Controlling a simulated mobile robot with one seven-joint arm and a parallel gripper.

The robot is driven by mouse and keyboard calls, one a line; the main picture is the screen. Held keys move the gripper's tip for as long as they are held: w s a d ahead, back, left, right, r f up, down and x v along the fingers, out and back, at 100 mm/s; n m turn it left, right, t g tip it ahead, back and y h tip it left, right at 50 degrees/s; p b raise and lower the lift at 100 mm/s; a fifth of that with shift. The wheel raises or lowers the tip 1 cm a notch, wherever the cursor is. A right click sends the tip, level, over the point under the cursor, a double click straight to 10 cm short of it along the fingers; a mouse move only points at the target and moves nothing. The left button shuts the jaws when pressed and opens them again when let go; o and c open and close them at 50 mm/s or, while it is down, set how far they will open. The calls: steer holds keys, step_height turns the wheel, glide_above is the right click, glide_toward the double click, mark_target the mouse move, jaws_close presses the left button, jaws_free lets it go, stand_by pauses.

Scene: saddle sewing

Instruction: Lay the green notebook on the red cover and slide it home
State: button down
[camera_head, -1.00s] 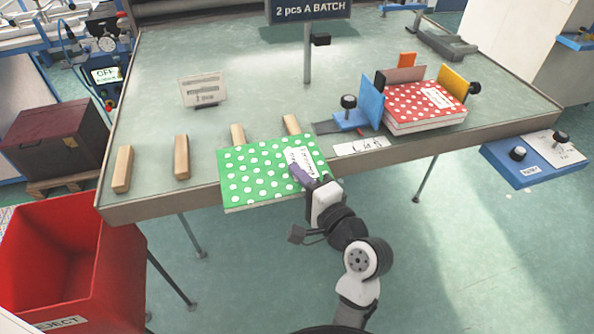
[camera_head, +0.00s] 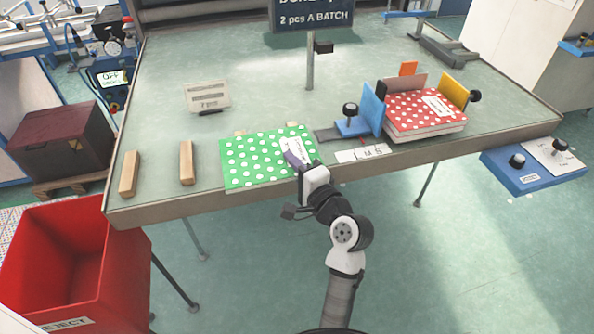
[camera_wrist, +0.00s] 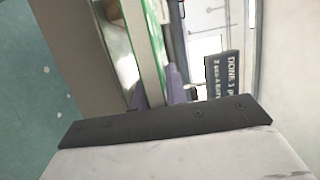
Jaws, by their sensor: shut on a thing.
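The green notebook (camera_head: 252,160) with white dots and a white label is at the table's front edge, left of centre. My gripper (camera_head: 297,160) is shut on its right front side, with a purple finger over the cover. In the wrist view the notebook (camera_wrist: 148,55) is edge-on between the purple fingers (camera_wrist: 158,92). The red cover (camera_head: 408,108) with white dots lies to the right, on top of a pale book block, among upright guide plates. Whether the green notebook touches the table is unclear.
A blue plate (camera_head: 372,108) with a black knob stands left of the red cover, and a yellow plate (camera_head: 454,90) stands at its right. Wooden blocks (camera_head: 187,163) lie left of the notebook. A signpost (camera_head: 309,70) stands behind. A red reject bin (camera_head: 120,265) is at lower left.

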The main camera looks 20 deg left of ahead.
mark_target(287, 148)
steer(key=w+a, duration=0.1)
steer(key=w, duration=0.1)
steer(key=w+a, duration=0.1)
steer(key=w, duration=0.1)
steer(key=shift+a+f, duration=0.1)
steer(key=shift+a, duration=0.25)
steer(key=shift+f+b, duration=0.35)
steer(key=shift+f, duration=0.45)
steer(key=shift+f, duration=0.25)
steer(key=c, duration=1.3)
jaws_free()
steer(key=shift+f, duration=0.3)
steer(key=shift+s+d+f+b, duration=0.1)
steer(key=shift+s+d+b, duration=0.05)
steer(key=shift+s+d, duration=0.55)
steer(key=shift+s+d+f+b, duration=0.15)
steer(key=shift+s+d, duration=0.25)
steer(key=shift+s, duration=0.5)
steer(key=shift+s+d+r, duration=0.1)
steer(key=shift+s+d, duration=0.45)
steer(key=shift+s, duration=0.3)
steer(key=shift+s+d+r, duration=0.15)
steer(key=shift+s+d, duration=0.45)
steer(key=shift+s, duration=0.25)
steer(key=shift+s+d+r, duration=0.1)
steer(key=shift+s+d, duration=0.45)
steer(key=shift+s, duration=0.3)
